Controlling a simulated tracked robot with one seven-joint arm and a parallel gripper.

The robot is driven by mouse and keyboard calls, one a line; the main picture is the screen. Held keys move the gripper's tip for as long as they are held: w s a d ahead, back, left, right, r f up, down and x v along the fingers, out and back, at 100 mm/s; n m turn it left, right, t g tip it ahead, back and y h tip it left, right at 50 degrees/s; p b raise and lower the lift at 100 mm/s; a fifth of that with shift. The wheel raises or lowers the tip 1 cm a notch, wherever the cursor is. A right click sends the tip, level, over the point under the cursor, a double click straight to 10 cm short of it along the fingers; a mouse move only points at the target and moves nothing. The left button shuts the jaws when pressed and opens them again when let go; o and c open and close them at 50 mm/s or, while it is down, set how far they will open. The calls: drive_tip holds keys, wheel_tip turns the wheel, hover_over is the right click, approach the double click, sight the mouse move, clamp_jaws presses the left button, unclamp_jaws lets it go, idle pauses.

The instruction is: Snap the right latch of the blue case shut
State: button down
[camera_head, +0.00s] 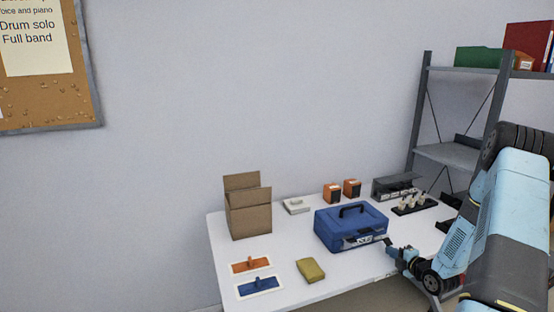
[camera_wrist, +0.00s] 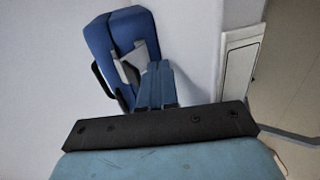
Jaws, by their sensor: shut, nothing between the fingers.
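The blue case (camera_head: 338,223) lies on the white table with its black handle on top. In the wrist view the blue case (camera_wrist: 100,38) appears turned on its side, with a light grey latch (camera_wrist: 128,72) on its front. My gripper (camera_head: 391,248) is in front of the case's right front corner. In the wrist view my gripper (camera_wrist: 156,68) is shut and empty, its fingertips beside the grey latch and partly overlapping the case. I cannot tell whether they touch. The right latch is small in the head view, and its exact position is unclear.
A cardboard box (camera_head: 250,220) stands at the left of the table (camera_head: 222,253). An orange float, a blue float and a yellow sponge (camera_head: 310,270) lie at the front. A grey shelf (camera_head: 447,153) stands at right.

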drive_tip(key=shift+w+a+r, duration=0.2)
drive_tip(key=shift+w, duration=0.25)
idle(0.6)
drive_tip(key=f+v, duration=0.1)
drive_tip(key=v, duration=0.5)
drive_tip(key=shift+s+d+f, duration=0.2)
drive_tip(key=shift+s, duration=0.35)
